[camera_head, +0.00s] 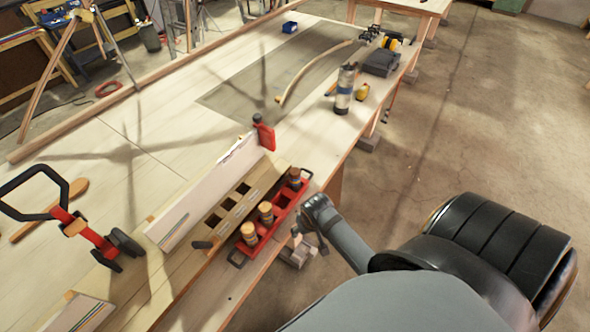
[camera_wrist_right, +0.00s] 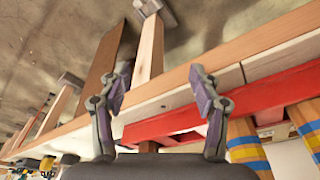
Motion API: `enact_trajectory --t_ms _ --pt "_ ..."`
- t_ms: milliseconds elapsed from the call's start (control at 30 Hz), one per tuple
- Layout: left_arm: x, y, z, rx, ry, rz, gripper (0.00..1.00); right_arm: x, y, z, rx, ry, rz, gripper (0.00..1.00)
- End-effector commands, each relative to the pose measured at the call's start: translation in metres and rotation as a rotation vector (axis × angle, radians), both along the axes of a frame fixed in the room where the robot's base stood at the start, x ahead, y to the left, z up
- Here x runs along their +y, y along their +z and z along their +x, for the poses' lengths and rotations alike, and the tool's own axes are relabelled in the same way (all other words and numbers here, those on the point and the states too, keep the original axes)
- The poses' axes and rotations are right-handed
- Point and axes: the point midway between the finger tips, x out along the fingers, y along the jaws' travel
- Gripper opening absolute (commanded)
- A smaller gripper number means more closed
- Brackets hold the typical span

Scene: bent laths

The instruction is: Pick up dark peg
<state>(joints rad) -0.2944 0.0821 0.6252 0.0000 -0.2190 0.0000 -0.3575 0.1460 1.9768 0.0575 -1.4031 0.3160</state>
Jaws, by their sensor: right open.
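The dark peg (camera_head: 295,178) stands upright at the far end of a red tray (camera_head: 284,205) near the table edge. Two lighter wooden pegs, one (camera_head: 265,212) in the middle and one (camera_head: 249,234) at the near end, stand in the same tray. My right gripper (camera_head: 314,228) is beside the tray on its right, at the table's edge, apart from the dark peg. In the right wrist view its fingers (camera_wrist_right: 160,92) are spread and empty, with the red tray (camera_wrist_right: 180,124) and striped pegs (camera_wrist_right: 248,148) beyond. I cannot make out the dark peg there. My left gripper is not in view.
A slotted wooden jig (camera_head: 232,206) with a pale upright board (camera_head: 205,192) stands left of the tray. A red-and-black tool (camera_head: 85,230) lies further left. A bent lath (camera_head: 305,75), bottle (camera_head: 345,90) and small tools are farther along the table.

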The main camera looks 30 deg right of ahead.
Motion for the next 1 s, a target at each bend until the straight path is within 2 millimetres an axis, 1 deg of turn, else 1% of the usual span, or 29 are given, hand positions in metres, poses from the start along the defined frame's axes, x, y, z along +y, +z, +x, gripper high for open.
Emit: enact_trajectory --t_ms 33,167,200,233,367,500,567,700,833,933,1000 --pt "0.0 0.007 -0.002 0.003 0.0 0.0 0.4 -0.001 0.028 0.015 -0.015 -0.064 0.014 0.63" --pt "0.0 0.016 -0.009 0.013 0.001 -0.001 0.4 -0.001 0.083 0.031 -0.009 -0.244 0.058 0.63" --pt "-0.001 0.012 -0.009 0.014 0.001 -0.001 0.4 -0.004 0.078 0.038 0.004 -0.309 0.071 0.63" --pt "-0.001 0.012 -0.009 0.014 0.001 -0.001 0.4 -0.006 0.079 0.043 0.01 -0.359 0.08 0.63" --pt "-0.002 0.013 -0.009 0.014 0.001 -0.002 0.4 -0.015 0.091 0.069 0.034 -0.586 0.119 0.63" --pt "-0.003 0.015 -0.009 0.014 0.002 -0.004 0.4 -0.028 0.112 0.098 0.06 -0.863 0.159 0.63" --pt "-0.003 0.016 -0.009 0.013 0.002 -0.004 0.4 -0.033 0.123 0.11 0.073 -0.987 0.174 0.63" --pt "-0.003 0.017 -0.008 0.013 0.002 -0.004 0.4 -0.046 0.154 0.134 0.097 -1.27 0.203 0.63" --pt "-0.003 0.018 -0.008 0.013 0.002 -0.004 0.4 -0.054 0.175 0.147 0.117 -1.457 0.216 0.63" --pt "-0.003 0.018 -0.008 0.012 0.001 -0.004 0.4 -0.056 0.179 0.149 0.124 -1.507 0.219 0.63" --pt "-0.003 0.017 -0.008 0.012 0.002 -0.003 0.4 -0.056 0.178 0.149 0.125 -1.511 0.219 0.63"
